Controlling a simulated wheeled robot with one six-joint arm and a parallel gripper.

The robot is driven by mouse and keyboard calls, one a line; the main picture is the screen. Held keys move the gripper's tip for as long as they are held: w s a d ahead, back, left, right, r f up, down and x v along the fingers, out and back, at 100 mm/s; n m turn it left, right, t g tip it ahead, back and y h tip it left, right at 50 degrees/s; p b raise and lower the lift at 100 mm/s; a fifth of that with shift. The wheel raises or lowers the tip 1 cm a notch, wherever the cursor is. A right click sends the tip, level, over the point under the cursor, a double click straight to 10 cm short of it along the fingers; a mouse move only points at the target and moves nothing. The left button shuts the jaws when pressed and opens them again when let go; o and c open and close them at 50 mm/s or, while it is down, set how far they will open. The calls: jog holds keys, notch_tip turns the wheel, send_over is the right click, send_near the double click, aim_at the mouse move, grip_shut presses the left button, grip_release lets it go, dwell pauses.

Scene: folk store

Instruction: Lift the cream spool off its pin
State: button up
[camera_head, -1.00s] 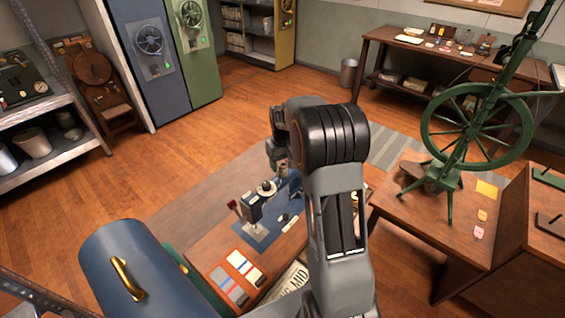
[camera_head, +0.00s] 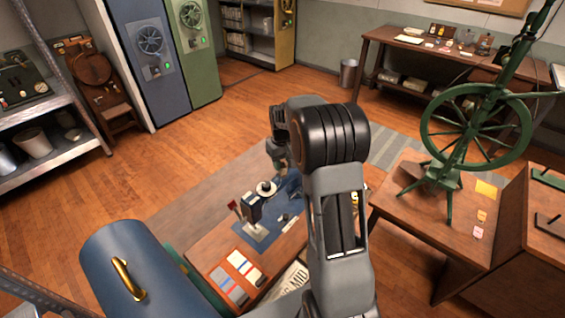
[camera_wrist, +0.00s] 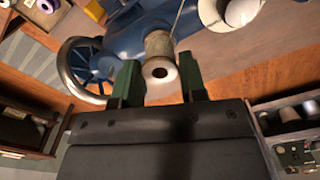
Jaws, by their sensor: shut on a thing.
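The cream spool (camera_wrist: 158,50) is in the wrist view, between the two green fingers of my gripper (camera_wrist: 161,82). The fingers are shut on its sides, and the dark hole in its near end faces the camera. A thin line meets its far end; I cannot tell whether it is the pin or thread. The blue sewing machine (camera_wrist: 122,36), with a silver-rimmed handwheel (camera_wrist: 80,70), lies beyond. In the head view, my gripper (camera_head: 282,163) is over the machine's bench, small and partly hidden by my arm. I cannot tell whether the spool is clear of its pin.
The wooden bench (camera_head: 210,252) also bears a card with coloured strips (camera_head: 238,262) and a white disc with a dark knob (camera_head: 267,188). A blue case with a brass handle (camera_head: 125,262) stands close on the left. A green spinning wheel (camera_head: 478,128) stands right.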

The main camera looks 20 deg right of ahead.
jog(key=shift+r+p, duration=2.1)
jog(key=shift+r, duration=1)
jog(key=shift+a, duration=0.1)
